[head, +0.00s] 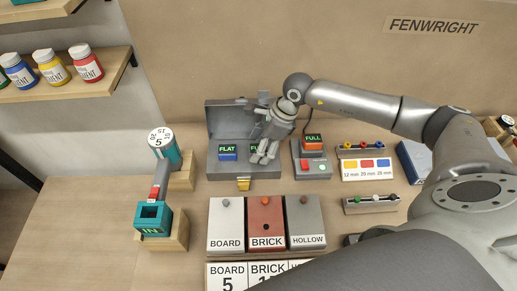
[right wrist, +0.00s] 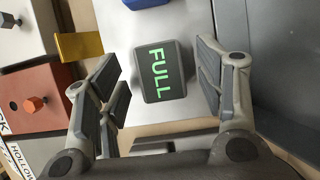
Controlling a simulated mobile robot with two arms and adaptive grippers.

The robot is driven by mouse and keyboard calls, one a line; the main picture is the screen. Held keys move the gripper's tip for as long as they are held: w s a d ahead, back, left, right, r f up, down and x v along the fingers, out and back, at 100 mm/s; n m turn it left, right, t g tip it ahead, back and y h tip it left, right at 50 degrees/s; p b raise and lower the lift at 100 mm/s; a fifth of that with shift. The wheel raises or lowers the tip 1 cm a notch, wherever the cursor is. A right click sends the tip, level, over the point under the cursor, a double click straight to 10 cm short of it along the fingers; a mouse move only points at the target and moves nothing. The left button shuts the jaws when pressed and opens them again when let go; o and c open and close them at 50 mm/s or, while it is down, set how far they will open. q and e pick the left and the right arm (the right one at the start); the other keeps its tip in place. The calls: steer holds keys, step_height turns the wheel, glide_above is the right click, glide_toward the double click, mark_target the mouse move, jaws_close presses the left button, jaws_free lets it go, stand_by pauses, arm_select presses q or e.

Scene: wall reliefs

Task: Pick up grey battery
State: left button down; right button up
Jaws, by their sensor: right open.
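The grey battery (right wrist: 163,72), a dark block with a green FULL display, lies in the open grey case (head: 244,174). In the head view the battery (head: 253,148) is mostly hidden behind my right gripper (head: 265,157). My right gripper (right wrist: 160,95) is open over the case, its fingers on either side of the battery with a gap at each side in the right wrist view. A blue battery (head: 228,152) reading FLAT sits beside it in the case. My left gripper is in neither view.
An orange battery (head: 313,143) reading FULL sits in a charger (head: 312,169) right of the case. A yellow latch (head: 244,184) is on the case front. BOARD, BRICK (head: 266,225) and HOLLOW blocks stand in front. A teal tool (head: 154,215) stands left. The table's left side is clear.

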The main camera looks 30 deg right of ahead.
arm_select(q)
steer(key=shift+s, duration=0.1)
arm_select(e)
steer(key=shift+f, duration=0.15)
steer(key=shift+c, duration=0.3)
steer(key=c, duration=1.2)
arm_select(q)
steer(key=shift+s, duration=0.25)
arm_select(e)
steer(key=shift+o, duration=0.2)
